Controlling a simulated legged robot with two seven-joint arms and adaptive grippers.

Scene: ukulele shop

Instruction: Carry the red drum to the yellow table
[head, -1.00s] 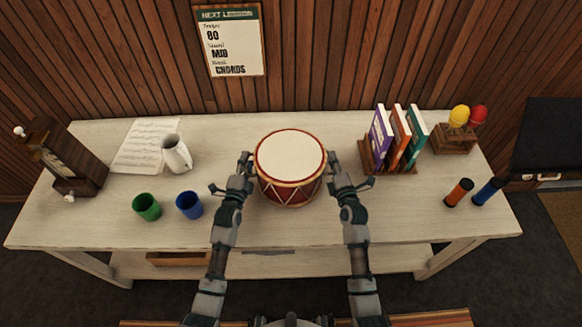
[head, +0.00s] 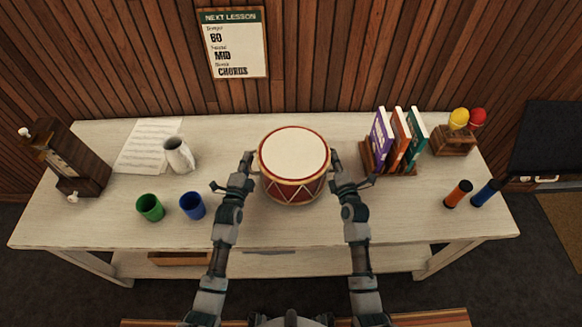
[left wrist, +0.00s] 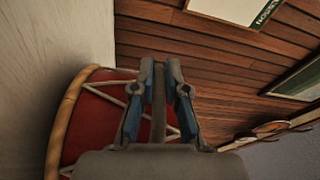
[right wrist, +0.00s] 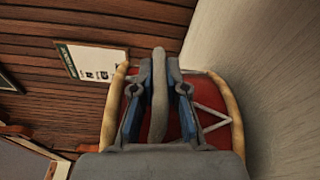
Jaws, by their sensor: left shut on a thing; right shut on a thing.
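The red drum (head: 292,185) has a white top, a tan rim and white zigzag cords. It is upright over the middle of a whitish table (head: 270,228); whether its base touches the table is hard to tell. My left gripper (head: 248,160) is shut on the drum's left side, and my right gripper (head: 335,160) is shut on its right side. The drum's red side also shows behind the fingers in the left wrist view (left wrist: 95,125) and the right wrist view (right wrist: 205,125). The exact grip points are partly hidden. No clearly yellow table is visible.
Left of the drum are a blue cup (head: 192,206), a green cup (head: 150,208), a white jug (head: 179,155), sheet music (head: 145,145) and a dark wooden clock-like object (head: 70,160). Right are books (head: 398,140), maracas (head: 458,120) and two shakers (head: 457,194). A wooden wall stands behind.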

